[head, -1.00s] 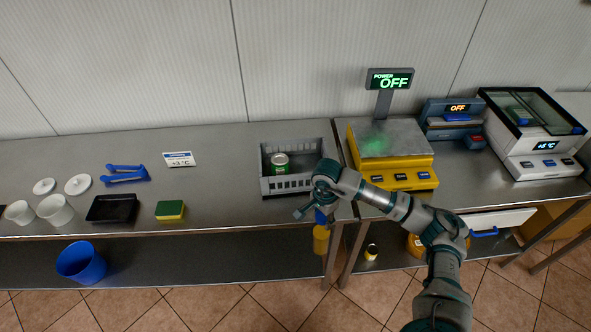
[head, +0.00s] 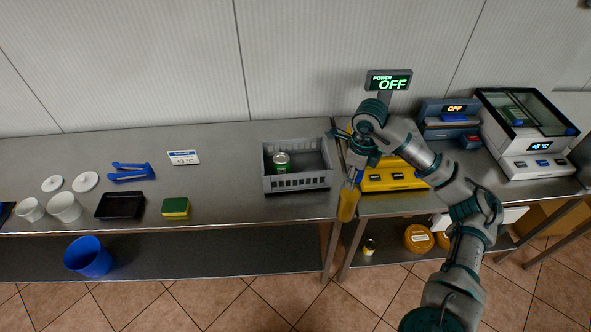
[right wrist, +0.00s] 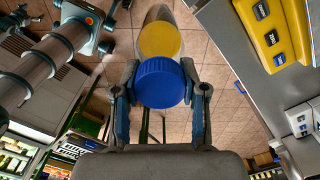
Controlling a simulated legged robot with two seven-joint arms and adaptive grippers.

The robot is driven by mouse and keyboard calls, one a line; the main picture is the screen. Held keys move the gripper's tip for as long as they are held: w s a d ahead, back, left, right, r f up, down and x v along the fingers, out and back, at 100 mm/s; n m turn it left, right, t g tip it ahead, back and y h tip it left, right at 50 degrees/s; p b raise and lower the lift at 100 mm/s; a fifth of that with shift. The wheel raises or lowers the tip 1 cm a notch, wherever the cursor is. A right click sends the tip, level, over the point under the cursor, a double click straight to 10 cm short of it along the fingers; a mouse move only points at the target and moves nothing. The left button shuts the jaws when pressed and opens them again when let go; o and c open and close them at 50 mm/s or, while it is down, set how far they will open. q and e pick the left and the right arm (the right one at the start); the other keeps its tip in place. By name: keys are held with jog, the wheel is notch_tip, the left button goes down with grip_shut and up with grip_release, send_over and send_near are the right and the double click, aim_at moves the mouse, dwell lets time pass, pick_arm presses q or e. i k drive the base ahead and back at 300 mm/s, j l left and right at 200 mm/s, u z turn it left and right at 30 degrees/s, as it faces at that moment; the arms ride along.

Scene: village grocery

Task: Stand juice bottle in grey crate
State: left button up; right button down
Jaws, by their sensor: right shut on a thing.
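The juice bottle (head: 348,202) is yellow with a blue cap and hangs upright below my right gripper (head: 357,175), in front of the table edge. In the right wrist view my right gripper (right wrist: 160,100) is shut on the bottle around its blue cap (right wrist: 160,82), with the yellow body (right wrist: 159,40) beyond. The grey crate (head: 298,183) stands on the steel table to the left of the bottle. A green can (head: 281,163) stands inside its left part; its right part looks empty. My left gripper is not in view.
A yellow scale (head: 392,178) stands right of the crate, partly behind my right arm. A sponge (head: 176,208), a black tray (head: 120,206) and blue tongs (head: 132,171) lie to the left. The table between sponge and crate is clear.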

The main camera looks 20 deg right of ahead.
aim_at(309, 169)
jog(key=i, duration=1)
